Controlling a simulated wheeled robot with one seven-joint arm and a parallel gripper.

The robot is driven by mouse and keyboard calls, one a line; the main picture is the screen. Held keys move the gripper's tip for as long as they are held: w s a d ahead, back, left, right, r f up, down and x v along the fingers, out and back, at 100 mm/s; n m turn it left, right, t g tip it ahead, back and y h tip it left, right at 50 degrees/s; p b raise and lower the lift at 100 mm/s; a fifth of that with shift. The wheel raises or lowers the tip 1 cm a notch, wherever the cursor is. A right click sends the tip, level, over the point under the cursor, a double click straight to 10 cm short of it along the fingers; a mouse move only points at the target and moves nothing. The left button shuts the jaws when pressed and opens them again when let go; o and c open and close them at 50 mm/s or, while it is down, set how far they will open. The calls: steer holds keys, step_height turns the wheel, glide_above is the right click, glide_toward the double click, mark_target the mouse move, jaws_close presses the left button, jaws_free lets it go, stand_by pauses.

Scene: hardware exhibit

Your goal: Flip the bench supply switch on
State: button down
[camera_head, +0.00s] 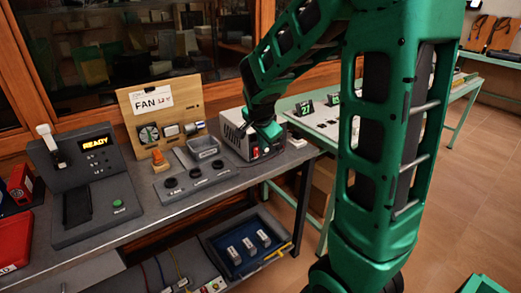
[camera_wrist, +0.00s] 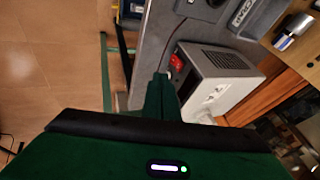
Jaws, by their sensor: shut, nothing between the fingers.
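The bench supply (camera_head: 232,143) is a grey-white box with dark vent slots, standing near the right end of the workbench. It also shows in the wrist view (camera_wrist: 228,72). Its red switch (camera_wrist: 176,62) is on the face toward my gripper; a bit of red shows in the head view too (camera_head: 265,151). I cannot tell which way the switch is set. My gripper (camera_wrist: 161,78) is shut and empty, its tips just beside the switch. Whether they touch it is unclear. In the head view my wrist hides part of the supply's front.
The grey workbench (camera_head: 160,208) also holds a FAN board (camera_head: 158,103), a panel with dark knobs (camera_head: 185,182), a small grey tray (camera_head: 203,148) and a READY device (camera_head: 95,170). A green-framed table (camera_head: 295,118) stands to the right. A blue tray (camera_head: 238,265) lies below.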

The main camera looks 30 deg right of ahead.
steer(key=shift+v, duration=2)
steer(key=shift+s+d+f, duration=0.15)
steer(key=shift+s+f, duration=0.1)
steer(key=shift+f, duration=0.45)
